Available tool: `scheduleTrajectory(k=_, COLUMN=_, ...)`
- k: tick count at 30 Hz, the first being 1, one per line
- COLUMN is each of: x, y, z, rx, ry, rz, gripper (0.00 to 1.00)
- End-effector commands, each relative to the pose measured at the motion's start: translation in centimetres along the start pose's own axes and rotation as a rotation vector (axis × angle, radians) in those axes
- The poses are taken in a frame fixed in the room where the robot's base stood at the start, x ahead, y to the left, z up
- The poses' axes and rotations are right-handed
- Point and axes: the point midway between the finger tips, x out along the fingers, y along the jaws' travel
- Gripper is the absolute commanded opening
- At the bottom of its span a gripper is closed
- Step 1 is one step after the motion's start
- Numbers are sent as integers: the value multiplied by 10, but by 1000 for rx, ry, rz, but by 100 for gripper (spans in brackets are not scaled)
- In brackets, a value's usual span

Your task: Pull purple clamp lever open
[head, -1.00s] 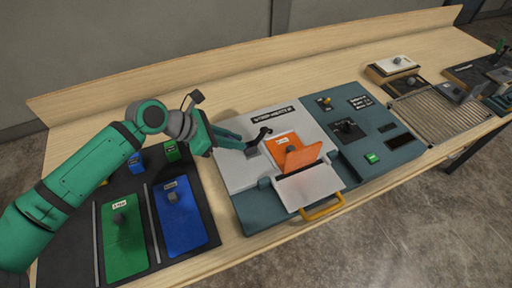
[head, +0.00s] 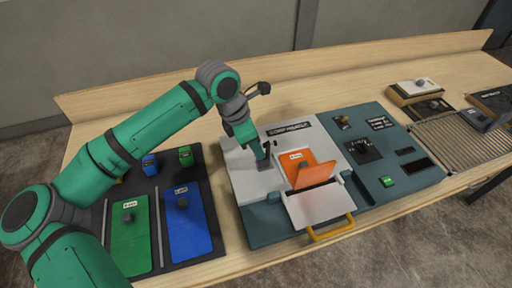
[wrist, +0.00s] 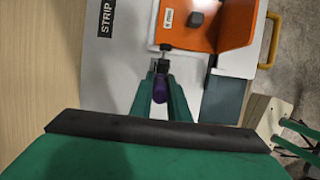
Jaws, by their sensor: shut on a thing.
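The purple clamp lever (wrist: 160,90) shows in the wrist view between the two green fingers of my gripper (wrist: 162,82), which is shut on it. The lever's dark metal clamp part (wrist: 162,60) lies just beyond the fingertips, beside the orange plate (wrist: 200,28). In the head view my gripper (head: 264,162) points down at the left side of the console's light grey panel (head: 245,180), left of the orange plate (head: 318,174). The lever is hidden there by the gripper.
A white flap with a yellow handle (head: 332,230) is at the console's front. A teal panel (head: 395,160) with knobs and a green button is on the right. A dark mat with a green plate (head: 130,235) and a blue plate (head: 188,228) is on the left.

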Motion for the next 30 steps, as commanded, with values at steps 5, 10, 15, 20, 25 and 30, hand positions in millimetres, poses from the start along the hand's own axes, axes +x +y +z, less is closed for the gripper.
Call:
scheduleTrajectory(k=5, x=-1, y=1, z=-1, rx=1, ry=7, rz=4, gripper=0)
scheduleTrajectory(k=10, x=-1, y=0, z=0, rx=2, ry=6, rz=3, gripper=0)
scheduleTrajectory(k=15, x=0, y=0, z=1, rx=4, ry=5, rz=1, gripper=34)
scheduleTrajectory(k=20, x=0, y=-1, z=2, rx=5, ry=4, rz=-1, gripper=34)
scheduleTrajectory(k=25, x=-5, y=-1, z=2, rx=5, ry=4, rz=-1, gripper=34)
scheduleTrajectory(k=30, x=-29, y=0, z=2, rx=5, ry=2, rz=1, gripper=34)
